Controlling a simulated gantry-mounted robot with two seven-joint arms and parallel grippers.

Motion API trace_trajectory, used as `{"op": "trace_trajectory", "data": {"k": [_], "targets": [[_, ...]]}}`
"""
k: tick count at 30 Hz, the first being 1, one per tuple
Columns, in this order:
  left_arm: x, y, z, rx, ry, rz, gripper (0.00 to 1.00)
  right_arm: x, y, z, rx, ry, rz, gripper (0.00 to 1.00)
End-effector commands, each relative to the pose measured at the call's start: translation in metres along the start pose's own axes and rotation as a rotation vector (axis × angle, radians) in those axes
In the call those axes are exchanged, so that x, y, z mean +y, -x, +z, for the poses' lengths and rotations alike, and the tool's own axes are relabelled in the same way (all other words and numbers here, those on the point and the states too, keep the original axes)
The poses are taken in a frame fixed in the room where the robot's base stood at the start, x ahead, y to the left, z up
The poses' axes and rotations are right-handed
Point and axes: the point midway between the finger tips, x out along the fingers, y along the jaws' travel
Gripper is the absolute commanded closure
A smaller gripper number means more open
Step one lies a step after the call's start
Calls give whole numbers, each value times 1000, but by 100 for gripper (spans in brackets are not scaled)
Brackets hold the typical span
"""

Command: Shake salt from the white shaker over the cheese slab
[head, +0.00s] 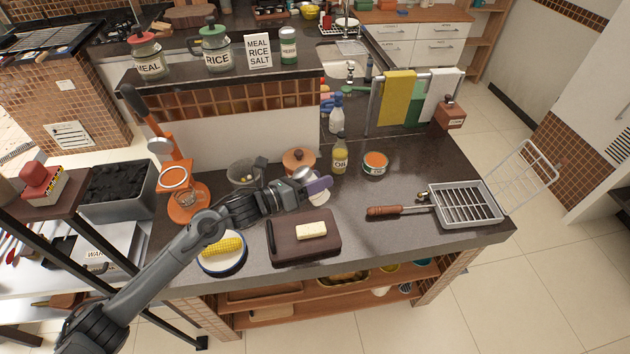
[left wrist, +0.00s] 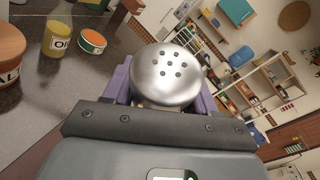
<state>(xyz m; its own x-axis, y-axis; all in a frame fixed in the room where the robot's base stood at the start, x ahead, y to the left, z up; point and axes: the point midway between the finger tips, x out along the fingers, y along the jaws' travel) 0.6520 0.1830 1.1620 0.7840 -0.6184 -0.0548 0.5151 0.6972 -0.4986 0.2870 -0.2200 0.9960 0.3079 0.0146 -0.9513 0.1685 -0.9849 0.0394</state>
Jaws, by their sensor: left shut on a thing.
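The cheese slab (head: 311,230) is a pale yellow block lying on a dark brown board (head: 285,249) at the front of the counter. My left gripper (head: 312,184) has purple fingers and is above the counter, behind the cheese in the head view. It is shut on the shaker, whose silver domed cap (head: 303,174) shows beside the fingers. In the left wrist view the cap (left wrist: 168,72) with several holes sits between the purple fingers of the left gripper (left wrist: 166,92). The shaker's body is mostly hidden. My right gripper is not in view.
A plate with corn (head: 222,246) stands left of the board. An oil bottle (head: 340,156), an orange-topped tin (head: 375,163) and a lidded orange pot (head: 298,160) stand behind. A grill basket (head: 466,204) lies at the right.

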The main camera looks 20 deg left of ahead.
Motion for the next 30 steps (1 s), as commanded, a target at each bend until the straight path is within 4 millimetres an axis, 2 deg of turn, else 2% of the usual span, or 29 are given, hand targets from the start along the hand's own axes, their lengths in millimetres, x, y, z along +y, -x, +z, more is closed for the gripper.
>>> {"op": "trace_trajectory", "data": {"k": [1,3,30], "targets": [[2,-3,-11,-10,18,-11,78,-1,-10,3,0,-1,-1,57],[4,-5,-19,-29,49,-23,78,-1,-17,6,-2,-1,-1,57],[26,-31,-118,-279,483,-194,78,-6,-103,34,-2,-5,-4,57]]}}
